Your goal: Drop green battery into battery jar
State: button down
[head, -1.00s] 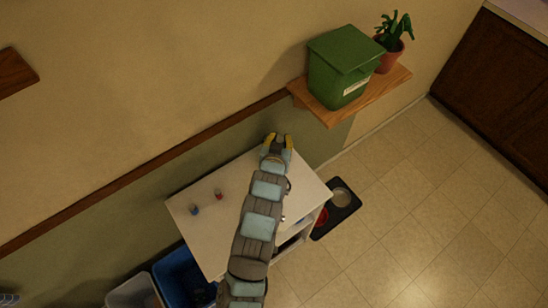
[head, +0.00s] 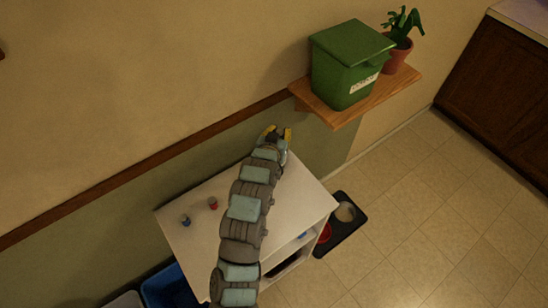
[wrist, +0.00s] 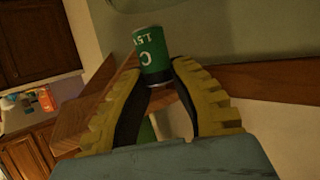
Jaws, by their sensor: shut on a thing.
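A green battery (wrist: 151,55) with "C" and "1.5V" in white is held between the yellow-ridged fingers of my gripper (wrist: 160,75) in the wrist view. The battery sticks out beyond the fingertips. In the head view my gripper (head: 277,133) is high over the back edge of the white table, close to the wall and below and left of the shelf. The battery cannot be made out there. I cannot identify a battery jar in either view.
A white table (head: 295,200) carries a small blue item (head: 187,220) and a small red item (head: 213,203). A wooden shelf (head: 345,112) on the wall holds a green lidded bin (head: 345,75) and a potted plant (head: 398,52). A blue bin (head: 165,287) stands beside the table.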

jog(key=shift+f+b, duration=0.65)
jog(key=shift+f, duration=1.25)
jog(key=c, duration=1)
grip_release()
jog(key=shift+o, duration=0.2)
jog(key=shift+s, duration=0.15)
jog(key=v, duration=1.1)
jog(key=shift+s+r, duration=0.25)
jog(key=shift+s, duration=0.05)
jog(key=shift+a, duration=0.1)
